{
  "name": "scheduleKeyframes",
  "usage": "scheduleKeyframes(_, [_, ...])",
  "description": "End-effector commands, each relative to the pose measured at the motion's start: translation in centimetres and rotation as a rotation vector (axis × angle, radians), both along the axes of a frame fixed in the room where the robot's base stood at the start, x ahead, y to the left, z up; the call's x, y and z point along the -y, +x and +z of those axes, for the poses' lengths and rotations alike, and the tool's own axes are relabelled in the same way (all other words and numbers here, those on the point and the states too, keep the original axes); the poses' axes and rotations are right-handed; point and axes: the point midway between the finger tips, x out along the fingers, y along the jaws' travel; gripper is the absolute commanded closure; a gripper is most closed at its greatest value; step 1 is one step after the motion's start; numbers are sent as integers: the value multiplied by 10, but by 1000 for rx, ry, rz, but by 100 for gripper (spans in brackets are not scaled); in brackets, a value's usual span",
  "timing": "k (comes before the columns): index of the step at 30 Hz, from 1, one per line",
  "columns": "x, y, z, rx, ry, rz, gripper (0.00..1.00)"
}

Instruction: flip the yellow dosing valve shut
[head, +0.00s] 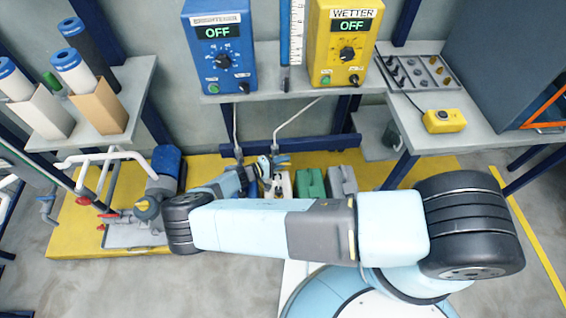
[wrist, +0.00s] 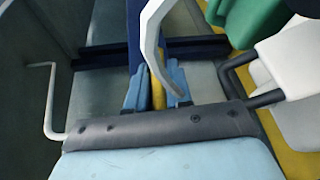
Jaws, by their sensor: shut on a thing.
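My gripper (head: 272,163) is low behind the work area, below the blue and yellow control boxes, beside a thin grey-white pipe (head: 297,118). In the wrist view its two blue fingers (wrist: 157,98) are shut on a narrow yellow piece between them, which I take to be the yellow dosing valve's lever (wrist: 157,92). A curved pale pipe (wrist: 151,40) crosses in front of the fingers and hides part of the valve. In the head view the gripper and arm hide the valve, and I cannot tell its angle.
A green can (head: 310,183), a grey can (head: 342,181) and a pale can (head: 277,188) stand close by on the yellow floor platform (head: 75,232). The blue box (head: 217,45) and the yellow box (head: 343,45) above both read OFF. A pump with red-handled pipes (head: 108,216) stands at left.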

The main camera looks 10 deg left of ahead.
Motion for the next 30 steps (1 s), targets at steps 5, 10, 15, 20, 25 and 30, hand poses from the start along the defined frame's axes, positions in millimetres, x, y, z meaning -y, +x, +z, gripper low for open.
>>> scheduleKeyframes(5, [-3,-1,-1,11,-57,5,100])
scheduleKeyframes(10, [-3,-1,0,17,-85,6,100])
scheduleKeyframes(15, [-4,-1,1,18,-93,7,100])
scheduleKeyframes(20, [-4,-1,0,18,-93,7,100])
scheduleKeyframes(25, [-4,-1,0,18,-93,7,74])
scheduleKeyframes(30, [-2,-1,1,19,-95,5,59])
